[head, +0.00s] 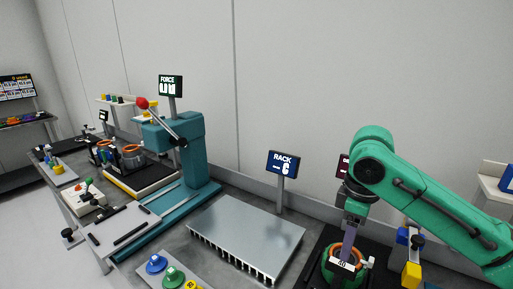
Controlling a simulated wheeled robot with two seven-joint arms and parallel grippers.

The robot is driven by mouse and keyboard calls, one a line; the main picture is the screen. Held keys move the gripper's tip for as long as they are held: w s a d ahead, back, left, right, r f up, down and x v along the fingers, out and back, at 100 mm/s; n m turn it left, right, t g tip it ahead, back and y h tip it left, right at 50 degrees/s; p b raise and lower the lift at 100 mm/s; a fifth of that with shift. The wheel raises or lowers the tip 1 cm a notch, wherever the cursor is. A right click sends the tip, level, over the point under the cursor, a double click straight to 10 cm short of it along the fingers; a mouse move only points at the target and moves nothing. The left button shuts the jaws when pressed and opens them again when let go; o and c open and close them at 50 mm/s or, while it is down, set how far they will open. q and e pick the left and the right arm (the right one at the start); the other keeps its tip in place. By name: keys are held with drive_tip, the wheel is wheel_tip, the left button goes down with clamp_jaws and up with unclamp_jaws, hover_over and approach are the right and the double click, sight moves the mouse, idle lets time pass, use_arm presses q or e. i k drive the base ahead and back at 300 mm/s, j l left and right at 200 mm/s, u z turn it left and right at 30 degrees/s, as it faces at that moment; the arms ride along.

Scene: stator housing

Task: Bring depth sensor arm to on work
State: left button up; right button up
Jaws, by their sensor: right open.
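My right arm comes in from the right. Its gripper (349,238) points down over a round green housing with an orange inner ring (330,270) at the bottom edge. A flat purple-grey piece stands upright below the wrist, with a white tag marked 40 (343,264) at its lower end. The gripper's fingers are small and partly hidden, and I cannot tell whether they touch anything. I cannot clearly make out the depth sensor arm. My left gripper is not in view.
A silver rack plate (245,237) with a RACK sign (283,163) lies left of the housing. A teal press (178,150) with a red-knobbed lever and FORCE display stands further left. Yellow and blue blocks (411,274) stand right of the housing. Coloured knobs (172,277) sit at the front.

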sight(411, 274)
drive_tip(key=k+j, duration=0.45)
drive_tip(key=k, duration=0.15)
drive_tip(key=k+j, duration=0.45)
drive_tip(key=k, duration=0.15)
